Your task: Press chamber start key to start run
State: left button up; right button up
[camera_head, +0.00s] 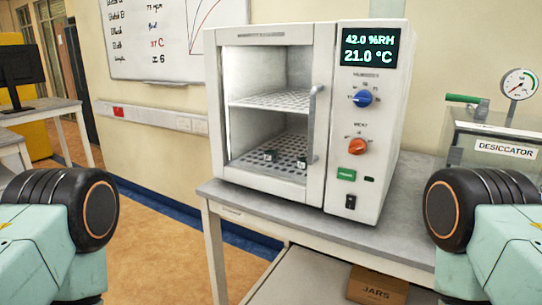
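The humidity chamber (325,190) stands on the grey table in the middle of the view. Its right-hand panel has a lit display (370,47) reading 42.0 %RH and 21.0 °C. Below are a blue humidity knob (362,98) and an orange-red knob (357,146). A green key (346,174), the likely start key, sits under the orange-red knob; its label is too small to read. A small dark indicator (369,179) is beside it and a black rocker switch (350,202) below. Neither gripper is in view; only my upper arm parts show at both sides.
The chamber's door has a vertical handle (313,125) and appears shut. Inside are perforated shelves and small dark jars (270,155). A desiccator (492,145) with a gauge (519,84) stands to the right. A cardboard JARS box (377,287) sits below the table (245,196).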

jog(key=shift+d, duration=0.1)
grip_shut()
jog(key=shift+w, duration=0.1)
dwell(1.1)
